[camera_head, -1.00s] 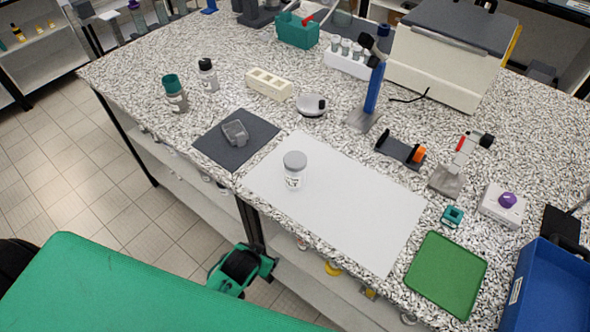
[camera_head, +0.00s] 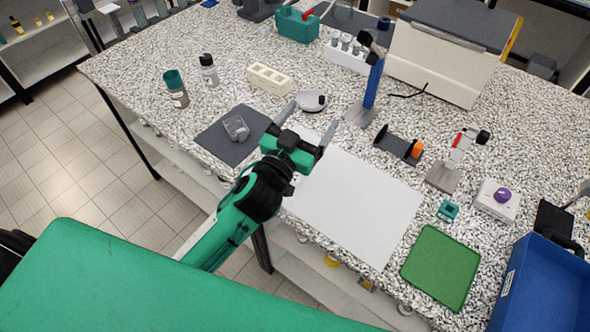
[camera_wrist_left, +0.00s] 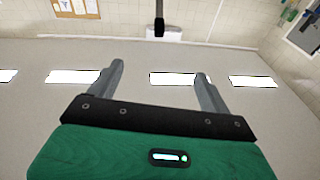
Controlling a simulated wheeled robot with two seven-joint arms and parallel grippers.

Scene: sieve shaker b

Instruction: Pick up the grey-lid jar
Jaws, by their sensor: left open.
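My right gripper is not in view.
A teal-lidded jar (camera_head: 176,90) and a dark-lidded jar (camera_head: 208,71) stand at the left. A dark mat (camera_head: 215,146) holds a small grey dish. A green tray (camera_head: 440,268) and a blue bin (camera_head: 545,290) are at the right. The white mat's right part is clear.

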